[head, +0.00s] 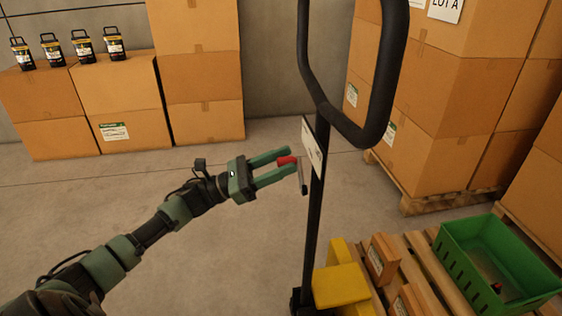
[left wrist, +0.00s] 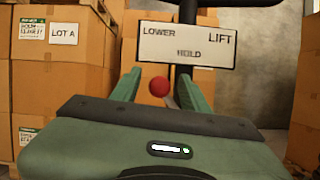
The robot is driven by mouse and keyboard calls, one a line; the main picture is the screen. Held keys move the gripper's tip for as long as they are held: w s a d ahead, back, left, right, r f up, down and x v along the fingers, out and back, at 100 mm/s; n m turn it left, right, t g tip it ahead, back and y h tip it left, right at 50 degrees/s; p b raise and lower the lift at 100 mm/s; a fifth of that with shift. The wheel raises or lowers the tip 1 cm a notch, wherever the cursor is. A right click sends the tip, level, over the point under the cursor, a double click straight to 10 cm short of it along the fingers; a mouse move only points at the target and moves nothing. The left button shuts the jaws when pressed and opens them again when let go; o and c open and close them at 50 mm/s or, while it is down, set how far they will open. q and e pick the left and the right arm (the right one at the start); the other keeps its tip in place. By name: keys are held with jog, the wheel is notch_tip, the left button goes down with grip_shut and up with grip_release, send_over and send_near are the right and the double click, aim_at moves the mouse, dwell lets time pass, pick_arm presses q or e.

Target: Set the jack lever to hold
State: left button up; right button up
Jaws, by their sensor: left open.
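The jack lever has a red knob (head: 287,160) and a short grey stem, on the black handle post (head: 316,215) of the jack. A white label plate (head: 312,148) is fixed to the post above it. In the left wrist view the plate (left wrist: 187,45) reads LOWER at left, HOLD at lower middle and LIFT at right. There the knob (left wrist: 159,87) appears below LOWER and left of HOLD. My left gripper (head: 291,163) is open, with its green fingers on either side of the knob. I cannot tell whether they touch it. My right gripper is not in view.
The black loop grip (head: 384,85) rises above the plate. Stacked cartons (head: 430,145) stand at right and back left. The floor at left is clear.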

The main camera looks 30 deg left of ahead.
pick_arm(q)
grip_shut()
dwell(1.4)
